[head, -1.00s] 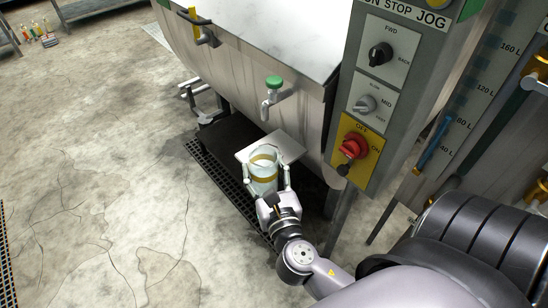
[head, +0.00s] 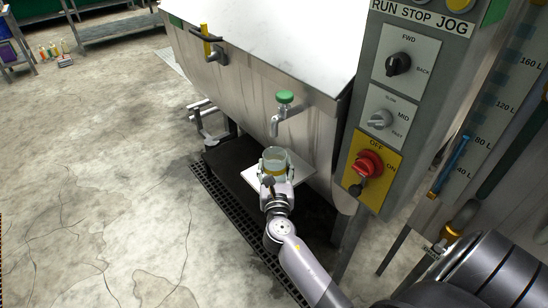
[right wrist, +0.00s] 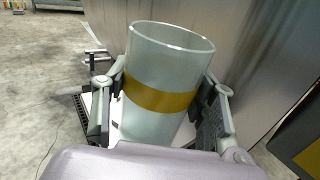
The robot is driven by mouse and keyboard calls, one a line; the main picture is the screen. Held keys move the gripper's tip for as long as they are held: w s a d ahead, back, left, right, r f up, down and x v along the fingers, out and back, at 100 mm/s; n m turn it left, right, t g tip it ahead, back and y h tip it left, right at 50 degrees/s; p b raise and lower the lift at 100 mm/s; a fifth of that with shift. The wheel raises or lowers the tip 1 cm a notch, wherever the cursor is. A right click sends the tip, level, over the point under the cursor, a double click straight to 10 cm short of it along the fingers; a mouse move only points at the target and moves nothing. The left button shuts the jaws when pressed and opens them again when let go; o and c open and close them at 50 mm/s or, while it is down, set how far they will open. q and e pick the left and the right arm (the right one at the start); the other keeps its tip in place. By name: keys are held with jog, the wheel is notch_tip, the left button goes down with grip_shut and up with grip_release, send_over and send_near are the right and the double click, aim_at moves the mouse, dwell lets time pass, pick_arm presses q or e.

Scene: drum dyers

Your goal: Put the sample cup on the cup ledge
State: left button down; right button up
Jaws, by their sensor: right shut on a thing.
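The sample cup (head: 274,158) is a clear, pale cup with a yellow-brown band. It also shows in the right wrist view (right wrist: 165,65), upright or nearly so. My right gripper (head: 274,168) is shut on it, with one finger on each side near the band. The cup ledge (head: 305,178) is a pale flat plate at the front of the drum. The cup appears over this ledge in the head view. The cup's base is hidden by my gripper, so I cannot tell whether it touches the plate. My left gripper is not in view.
A tap with a green knob (head: 285,97) sticks out of the steel drum (head: 245,85) above and behind the cup. A control panel (head: 385,110) stands to the right. A floor grate (head: 235,220) runs below the ledge.

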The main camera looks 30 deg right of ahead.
aim_at(274, 159)
jog(key=shift+w+d, duration=0.35)
jog(key=shift+w, duration=0.3)
jog(key=x, duration=0.4)
jog(key=shift+f+b, duration=0.45)
jog(key=shift+f, duration=0.4)
jog(key=shift+s+r, duration=0.1)
jog(key=o, duration=1.3)
jog(key=shift+a, duration=0.1)
